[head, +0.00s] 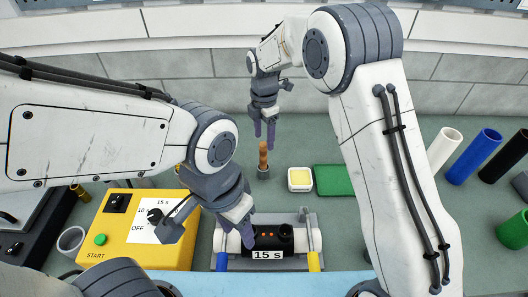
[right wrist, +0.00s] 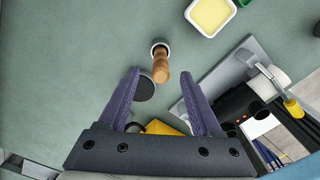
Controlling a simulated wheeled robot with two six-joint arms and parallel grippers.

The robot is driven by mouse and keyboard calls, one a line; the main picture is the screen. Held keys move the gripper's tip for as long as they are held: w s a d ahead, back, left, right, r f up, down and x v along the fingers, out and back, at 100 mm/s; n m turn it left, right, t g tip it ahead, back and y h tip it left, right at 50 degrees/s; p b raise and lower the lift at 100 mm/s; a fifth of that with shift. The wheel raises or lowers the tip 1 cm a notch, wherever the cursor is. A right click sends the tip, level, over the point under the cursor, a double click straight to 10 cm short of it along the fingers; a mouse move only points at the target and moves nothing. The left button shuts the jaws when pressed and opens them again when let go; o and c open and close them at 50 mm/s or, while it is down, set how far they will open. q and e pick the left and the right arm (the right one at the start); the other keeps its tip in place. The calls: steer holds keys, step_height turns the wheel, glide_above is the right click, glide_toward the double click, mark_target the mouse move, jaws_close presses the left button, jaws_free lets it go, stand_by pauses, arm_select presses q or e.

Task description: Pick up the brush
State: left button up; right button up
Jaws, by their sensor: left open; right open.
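The brush (head: 263,158) stands handle up in a small dark round holder (head: 263,173) on the green-grey table; only its wooden handle shows, its bristles are hidden. It also shows in the right wrist view (right wrist: 160,68). My right gripper (head: 264,142) is open, pointing down just above the brush. In the right wrist view its fingertips (right wrist: 159,74) are on either side of the handle, with gaps on both sides. My left gripper (head: 247,236) is open and empty, low over the black "15 S" device (head: 268,254).
A white dish with a yellow pad (head: 300,179) and a green block (head: 333,180) lie right of the brush. A yellow control box (head: 120,245) stands at front left. White (head: 444,148), blue (head: 474,156) and black cylinders stand at right.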

mark_target(262, 143)
steer(key=shift+a+f, duration=0.25)
steer(key=shift+f, duration=0.8)
steer(key=shift+s+f+p, duration=0.1)
steer(key=shift+f+p, duration=0.45)
steer(key=shift+p, duration=0.15)
step_height(262, 143, down, 4)
steer(key=shift+s+d+r+p, duration=0.1)
steer(key=shift+d+r+p, duration=0.1)
steer(key=shift+p, duration=0.75)
steer(key=shift+f, duration=0.45)
steer(key=shift+c, duration=0.3)
jaws_close()
